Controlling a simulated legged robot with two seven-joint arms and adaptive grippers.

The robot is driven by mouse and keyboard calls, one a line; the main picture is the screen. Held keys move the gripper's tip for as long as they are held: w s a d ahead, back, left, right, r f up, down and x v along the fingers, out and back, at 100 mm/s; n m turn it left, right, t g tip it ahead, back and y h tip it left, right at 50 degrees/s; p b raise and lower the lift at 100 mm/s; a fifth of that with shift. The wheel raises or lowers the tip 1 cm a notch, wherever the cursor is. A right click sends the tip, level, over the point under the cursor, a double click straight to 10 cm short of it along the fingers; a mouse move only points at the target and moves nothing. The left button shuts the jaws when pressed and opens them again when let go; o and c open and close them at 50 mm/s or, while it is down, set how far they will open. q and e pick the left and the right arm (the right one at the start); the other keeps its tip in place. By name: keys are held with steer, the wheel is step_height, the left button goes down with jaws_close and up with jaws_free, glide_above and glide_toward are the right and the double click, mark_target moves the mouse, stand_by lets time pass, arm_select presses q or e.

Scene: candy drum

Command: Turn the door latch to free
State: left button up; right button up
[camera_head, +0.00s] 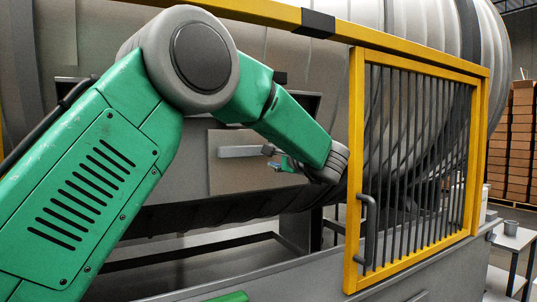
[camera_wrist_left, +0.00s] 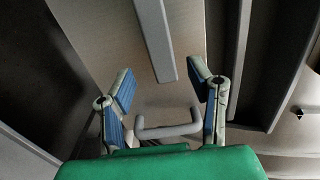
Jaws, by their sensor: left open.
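The drum's door is a flat grey-brown panel (camera_head: 228,175); it also fills the middle of the left wrist view (camera_wrist_left: 108,35). A straight grey bar, seemingly the latch (camera_head: 240,151), lies about level across it in the head view. In the left wrist view the latch (camera_wrist_left: 155,40) ends just beyond my fingertips. A grey U-shaped handle (camera_wrist_left: 168,131) shows low between my fingers there. My left gripper (camera_head: 276,161) is open and empty in front of the panel, near the bar's right end. It also shows in the left wrist view (camera_wrist_left: 162,80). I cannot tell whether it touches anything. My right gripper is out of view.
A yellow-framed barred gate (camera_head: 357,140) with a dark handle (camera_head: 369,228) stands close to the right of my left wrist. The big grey drum (camera_head: 410,25) is behind. A yellow rail (camera_head: 260,10) runs above my arm. Stacked boxes (camera_head: 522,140) and a small table (camera_head: 512,238) are far right.

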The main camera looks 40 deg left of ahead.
arm_select(q)
steer(key=shift+s+f+v, duration=0.1)
steer(key=shift+s+v, duration=0.1)
steer(key=shift+v, duration=1.25)
steer(key=shift+s+f+v, duration=0.1)
steer(key=shift+s+v, duration=0.05)
steer(key=shift+v, duration=1.25)
steer(key=shift+a, duration=0.15)
steer(key=shift+d, duration=0.25)
